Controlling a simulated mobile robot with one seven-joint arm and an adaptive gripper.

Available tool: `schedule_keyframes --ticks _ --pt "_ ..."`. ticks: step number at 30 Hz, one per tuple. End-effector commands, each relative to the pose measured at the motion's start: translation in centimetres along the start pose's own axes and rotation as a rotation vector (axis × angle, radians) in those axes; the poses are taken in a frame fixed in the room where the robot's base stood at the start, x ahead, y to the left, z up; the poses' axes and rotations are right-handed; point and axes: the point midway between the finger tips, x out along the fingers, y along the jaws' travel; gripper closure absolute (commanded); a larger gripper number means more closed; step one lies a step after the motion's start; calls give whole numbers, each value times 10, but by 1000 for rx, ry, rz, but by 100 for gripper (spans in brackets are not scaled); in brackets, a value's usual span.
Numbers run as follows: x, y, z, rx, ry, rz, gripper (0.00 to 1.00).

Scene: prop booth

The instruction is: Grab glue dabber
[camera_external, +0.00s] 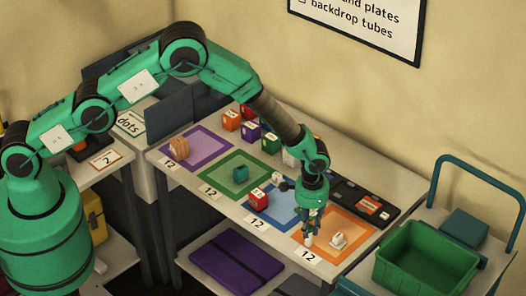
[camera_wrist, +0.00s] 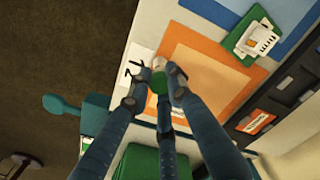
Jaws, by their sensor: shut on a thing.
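My gripper (camera_external: 311,228) points down over the front left part of the orange mat (camera_external: 358,238) at the right of the table. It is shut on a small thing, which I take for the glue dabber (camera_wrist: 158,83). In the wrist view that thing shows green with a pale end, between the fingertips of my gripper (camera_wrist: 156,88). The fingers hide much of it. In the external view a pale bit (camera_external: 308,241) shows just under the fingertips; I cannot tell whether it touches the table.
A small whitish object (camera_external: 339,240) stands close right of my gripper. A black tray (camera_external: 386,216) lies behind the mat. A red block (camera_external: 258,198) sits left, by the blue mat. A green crate (camera_external: 425,265) stands on a cart at right.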

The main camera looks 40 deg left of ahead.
Motion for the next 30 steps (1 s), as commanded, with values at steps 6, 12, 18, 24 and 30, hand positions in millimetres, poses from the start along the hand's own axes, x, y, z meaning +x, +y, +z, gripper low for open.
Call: schedule_keyframes --ticks 6,12,18,24,30 --pt "-1 0 0 0 0 0 100" --pt "-5 0 0 0 1 0 100" --pt "-18 0 0 0 1 0 100" --pt "-36 -1 5 0 -1 0 100" --pt "-40 -8 34 0 -1 0 100"
